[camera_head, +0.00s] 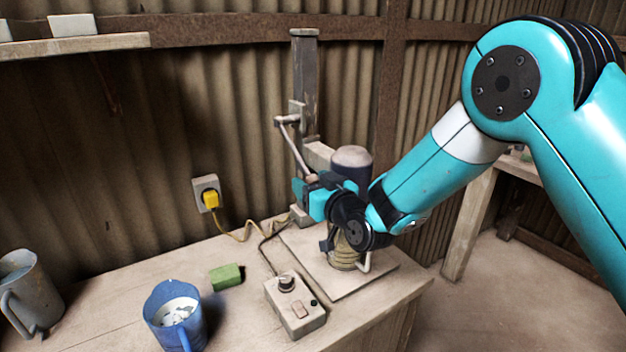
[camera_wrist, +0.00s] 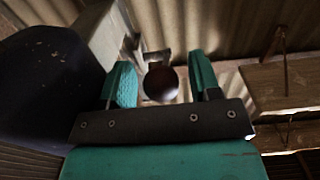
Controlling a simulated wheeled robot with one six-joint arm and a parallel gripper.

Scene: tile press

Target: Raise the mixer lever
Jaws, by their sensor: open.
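The mixer stands on the bench, with a grey upright column (camera_head: 305,85) and a dark motor body (camera_head: 352,163). Its lever (camera_head: 294,148) is a thin rod that slopes down from a pivot on the column towards my gripper (camera_head: 303,190). My gripper is at the lever's lower end, in front of the column. In the wrist view my gripper (camera_wrist: 163,88) is open, and the lever's dark round end (camera_wrist: 160,82) shows between the two teal fingers with gaps on both sides. I cannot tell whether it lies between the fingertips or just beyond them.
A control box (camera_head: 294,306) with a knob, a green sponge (camera_head: 227,277), a blue jug (camera_head: 174,318) and a grey pitcher (camera_head: 30,295) stand on the bench. A yellow plug (camera_head: 210,199) sits in the wall socket. A shelf (camera_head: 75,45) is at upper left.

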